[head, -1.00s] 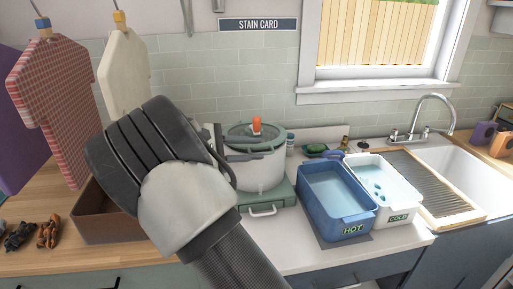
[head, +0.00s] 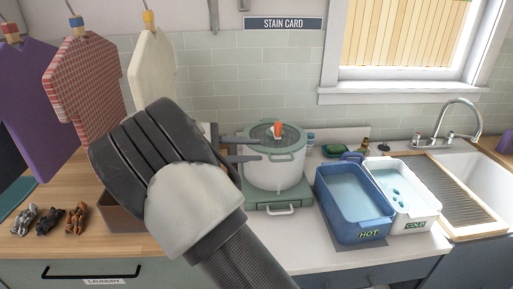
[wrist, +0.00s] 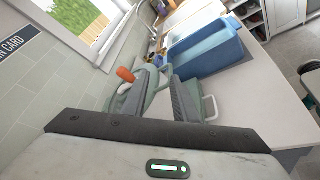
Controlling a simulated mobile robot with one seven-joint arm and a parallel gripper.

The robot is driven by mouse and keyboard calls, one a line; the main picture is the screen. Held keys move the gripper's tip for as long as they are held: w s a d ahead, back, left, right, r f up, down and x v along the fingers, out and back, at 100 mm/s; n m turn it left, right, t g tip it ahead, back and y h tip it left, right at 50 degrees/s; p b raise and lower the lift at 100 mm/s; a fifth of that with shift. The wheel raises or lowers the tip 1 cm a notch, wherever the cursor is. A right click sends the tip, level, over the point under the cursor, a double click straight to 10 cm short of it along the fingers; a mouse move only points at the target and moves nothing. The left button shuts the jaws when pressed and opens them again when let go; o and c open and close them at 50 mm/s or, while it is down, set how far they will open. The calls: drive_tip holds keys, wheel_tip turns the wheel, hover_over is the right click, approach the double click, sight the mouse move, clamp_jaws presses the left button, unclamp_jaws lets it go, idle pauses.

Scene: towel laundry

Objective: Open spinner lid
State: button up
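The spinner (head: 275,172) is a white pot on the counter, standing on a green base with a pale handle. Its green lid (head: 291,139) lies on top, looking closed, with an orange knob (head: 277,129) standing up from it. The orange knob also shows in the wrist view (wrist: 125,75), left of the fingers.
A blue HOT tub (head: 335,207) and a white COLD tub (head: 424,208) stand right of the spinner, before a ridged board and the sink (head: 487,170). Shirts hang at the left.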

drive_tip(key=p+v, duration=0.4)
drive_tip(key=v, duration=0.6)
drive_tip(key=shift+s+a, duration=0.2)
drive_tip(key=shift+a, duration=0.15)
idle(0.3)
idle(0.5)
